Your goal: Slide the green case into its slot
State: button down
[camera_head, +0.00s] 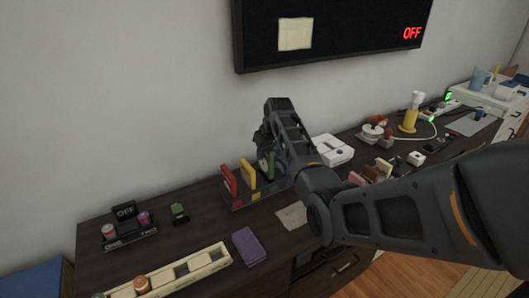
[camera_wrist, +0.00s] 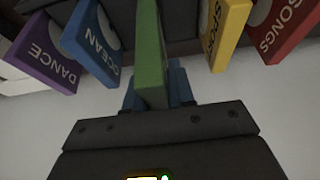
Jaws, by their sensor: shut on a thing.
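The green case (camera_wrist: 150,45) is upright, edge-on in the wrist view, between the blue case marked OCEAN (camera_wrist: 92,42) and the yellow case (camera_wrist: 226,34). My gripper (camera_wrist: 154,92) is shut on its near end, one finger on each side. In the head view the green case (camera_head: 263,163) shows below my gripper (camera_head: 268,142), over the dark rack (camera_head: 240,206). The yellow case (camera_head: 248,171) and red case (camera_head: 229,181) stand in the rack to its left. I cannot tell how deep the green case sits; its lower end is unclear.
A purple case marked DANCE (camera_wrist: 42,55) and a red one marked SONGS (camera_wrist: 281,30) stand at the outer sides. My arm hides part of the rack's right side.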

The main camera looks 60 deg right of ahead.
aim_at(269, 152)
jog(key=shift+f+b, duration=1.6)
jog(key=shift+f, duration=1.25)
dwell(0.5)
jog(key=c, duration=0.9)
grip_release()
jog(key=shift+r, duration=0.1)
jog(key=shift+v, duration=3.9)
